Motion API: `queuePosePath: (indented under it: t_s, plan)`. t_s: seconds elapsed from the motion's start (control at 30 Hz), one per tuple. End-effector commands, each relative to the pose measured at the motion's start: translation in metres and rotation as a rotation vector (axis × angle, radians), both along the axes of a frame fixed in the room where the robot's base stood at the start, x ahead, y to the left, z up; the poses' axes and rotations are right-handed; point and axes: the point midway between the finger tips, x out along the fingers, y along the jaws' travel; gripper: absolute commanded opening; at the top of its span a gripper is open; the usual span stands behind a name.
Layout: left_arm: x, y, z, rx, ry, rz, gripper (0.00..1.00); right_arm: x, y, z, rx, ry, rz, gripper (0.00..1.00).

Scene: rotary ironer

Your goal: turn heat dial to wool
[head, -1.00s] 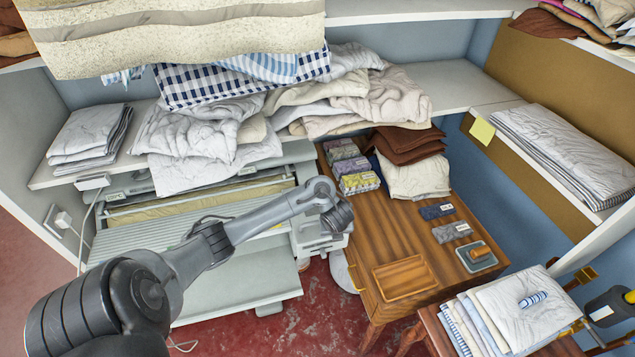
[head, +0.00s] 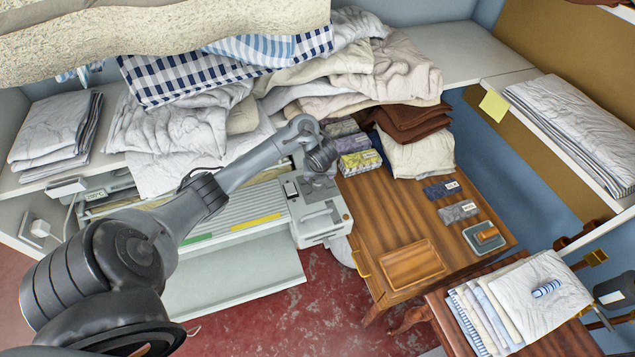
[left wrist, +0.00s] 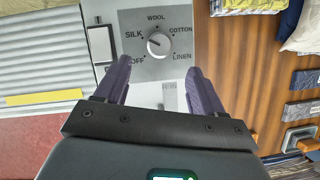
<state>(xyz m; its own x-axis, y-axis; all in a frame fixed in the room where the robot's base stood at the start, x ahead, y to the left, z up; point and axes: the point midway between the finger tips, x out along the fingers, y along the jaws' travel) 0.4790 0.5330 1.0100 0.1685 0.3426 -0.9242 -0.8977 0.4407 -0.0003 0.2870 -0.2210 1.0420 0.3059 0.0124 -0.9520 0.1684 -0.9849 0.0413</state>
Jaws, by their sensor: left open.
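The heat dial (left wrist: 158,44) is a small round grey knob on a grey panel (left wrist: 130,22) marked OFF, SILK, WOOL, COTTON and LINEN. Its pale pointer mark looks turned to the left, toward the SILK side; the exact setting is hard to tell. WOOL is at the top of the scale. My left gripper (left wrist: 158,68) is open, its two purple fingers apart on either side below the dial, holding nothing. In the head view my left gripper (head: 322,178) hangs over the right end of the rotary ironer (head: 322,222), hiding part of it. My right gripper is not in view.
A white rocker switch (left wrist: 102,43) sits left of the dial. Heaped linen (head: 185,125) lies on the shelf behind.

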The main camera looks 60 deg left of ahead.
Motion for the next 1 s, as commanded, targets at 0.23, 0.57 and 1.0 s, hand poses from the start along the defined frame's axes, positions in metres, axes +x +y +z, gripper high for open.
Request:
queuePosePath:
  t_s: [0.23,0.57,1.0]
  plan:
    - [0.006,0.015,-0.043,0.001,0.003,0.002,0.69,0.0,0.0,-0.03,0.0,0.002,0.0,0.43]
    - [0.013,0.028,-0.073,0.0,0.0,0.001,0.69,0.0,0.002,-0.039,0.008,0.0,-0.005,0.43]
    - [0.014,0.03,-0.077,0.001,0.0,0.001,0.64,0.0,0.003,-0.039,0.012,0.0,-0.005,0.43]
